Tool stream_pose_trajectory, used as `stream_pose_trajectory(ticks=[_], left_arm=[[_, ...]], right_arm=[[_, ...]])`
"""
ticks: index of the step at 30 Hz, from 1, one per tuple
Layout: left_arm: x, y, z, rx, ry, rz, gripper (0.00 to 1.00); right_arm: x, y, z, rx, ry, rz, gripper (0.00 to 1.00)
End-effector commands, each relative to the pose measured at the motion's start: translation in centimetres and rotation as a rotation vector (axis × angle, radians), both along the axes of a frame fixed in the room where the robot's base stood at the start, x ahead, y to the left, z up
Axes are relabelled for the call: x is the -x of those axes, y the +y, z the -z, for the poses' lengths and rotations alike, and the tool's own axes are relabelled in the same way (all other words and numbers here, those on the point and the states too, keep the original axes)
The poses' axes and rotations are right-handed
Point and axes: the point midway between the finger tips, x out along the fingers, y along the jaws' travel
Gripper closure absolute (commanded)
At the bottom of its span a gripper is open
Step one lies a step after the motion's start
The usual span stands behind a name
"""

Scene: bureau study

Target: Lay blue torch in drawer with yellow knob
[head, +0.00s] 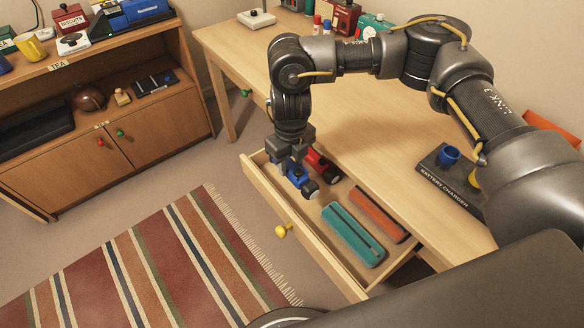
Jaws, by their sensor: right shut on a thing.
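My right gripper (291,160) points down over the left end of the open drawer and is shut on the blue torch (297,175). The blue torch has a dark head that points towards the lower right. I cannot tell whether it touches the drawer floor. The drawer (318,262) is pulled out from the desk and has a yellow knob (283,231) on its front. A red torch (320,163) lies in the drawer close beside the blue one, partly hidden by the gripper. My left gripper is not in view.
A teal case (352,234) and an orange case (378,214) fill the drawer's right part. The desk (380,135) bears a battery charger (447,182) at right and several items at its back. A cabinet (60,165) stands at left; a striped rug (150,265) lies on the floor.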

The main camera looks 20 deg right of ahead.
Motion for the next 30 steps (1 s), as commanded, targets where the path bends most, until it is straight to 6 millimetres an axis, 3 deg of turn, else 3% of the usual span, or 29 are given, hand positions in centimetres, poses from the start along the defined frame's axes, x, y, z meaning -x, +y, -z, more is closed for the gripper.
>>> stream_pose_trajectory(ticks=[3, 9, 17, 24, 30], left_arm=[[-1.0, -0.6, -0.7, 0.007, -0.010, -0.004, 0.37], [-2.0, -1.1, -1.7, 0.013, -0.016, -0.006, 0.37], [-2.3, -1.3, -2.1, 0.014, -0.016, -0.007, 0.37], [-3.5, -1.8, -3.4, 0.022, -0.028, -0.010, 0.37], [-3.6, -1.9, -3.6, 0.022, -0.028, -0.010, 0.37]], right_arm=[[-1.8, -0.4, 2.7, -0.002, 0.004, 0.006, 0.90], [-3.7, -0.7, 4.9, -0.002, 0.001, 0.001, 0.90], [-4.3, -0.9, 5.6, -0.001, -0.001, 0.000, 0.90], [-4.6, -1.0, 8.6, -0.002, 0.001, -0.001, 0.90], [-4.6, -1.0, 8.8, -0.001, -0.001, -0.002, 0.90]])
